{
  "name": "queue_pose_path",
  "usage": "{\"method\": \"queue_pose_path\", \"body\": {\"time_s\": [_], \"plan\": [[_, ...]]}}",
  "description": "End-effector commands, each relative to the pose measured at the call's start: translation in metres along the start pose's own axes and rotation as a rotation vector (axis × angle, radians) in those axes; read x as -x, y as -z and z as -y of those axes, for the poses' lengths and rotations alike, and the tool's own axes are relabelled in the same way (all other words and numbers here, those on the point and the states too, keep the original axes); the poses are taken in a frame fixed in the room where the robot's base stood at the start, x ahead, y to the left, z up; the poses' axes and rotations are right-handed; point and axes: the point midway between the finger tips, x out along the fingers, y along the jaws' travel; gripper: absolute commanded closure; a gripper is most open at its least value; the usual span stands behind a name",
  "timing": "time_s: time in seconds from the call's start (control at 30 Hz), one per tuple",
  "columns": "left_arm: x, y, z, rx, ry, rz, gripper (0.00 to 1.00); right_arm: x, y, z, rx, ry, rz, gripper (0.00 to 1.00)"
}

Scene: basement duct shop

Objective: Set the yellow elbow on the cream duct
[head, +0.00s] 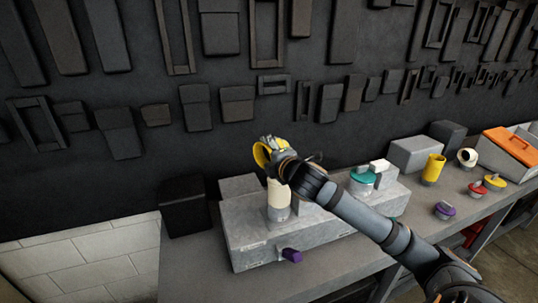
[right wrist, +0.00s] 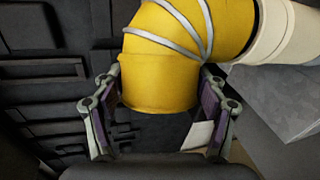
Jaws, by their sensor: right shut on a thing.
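The yellow elbow (head: 261,155) is a bent duct piece with pale seams. My right gripper (head: 276,148) is shut on it, one finger on each side of one end, as the right wrist view shows (right wrist: 160,92). The cream duct (head: 278,192) stands upright in a grey collar on a grey box. The elbow (right wrist: 165,65) is at the duct's top, and its other end meets the cream duct (right wrist: 288,32) in the right wrist view. I cannot tell whether it is fully seated. My left gripper is not in view.
The grey box (head: 240,235) on the bench also bears a teal cap (head: 362,176) and a purple piece (head: 291,256). To the right stand a yellow cylinder (head: 434,168), a white roll (head: 467,157), small colored caps and an orange toolbox (head: 511,146). A dark wall rises behind.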

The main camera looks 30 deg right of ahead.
Motion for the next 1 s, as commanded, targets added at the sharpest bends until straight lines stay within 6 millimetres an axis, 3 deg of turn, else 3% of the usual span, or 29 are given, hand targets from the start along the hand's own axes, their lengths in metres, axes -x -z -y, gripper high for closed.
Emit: {"method": "queue_pose_path", "body": {"time_s": [0.5, 0.53, 0.6, 1.0], "plan": [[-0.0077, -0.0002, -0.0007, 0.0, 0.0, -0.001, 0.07, -0.0026, 0.0011, 0.0104, 0.0, -0.001, 0.0, 0.66], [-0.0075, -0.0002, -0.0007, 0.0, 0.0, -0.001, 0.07, -0.0026, 0.0011, 0.0102, 0.0, -0.001, 0.0, 0.26], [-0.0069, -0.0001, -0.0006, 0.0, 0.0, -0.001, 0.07, -0.0024, 0.001, 0.0096, 0.0, -0.001, 0.0, 0.18], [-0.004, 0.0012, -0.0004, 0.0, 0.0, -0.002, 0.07, -0.003, 0.0, 0.0078, 0.0, 0.001, 0.0, 0.18]]}}
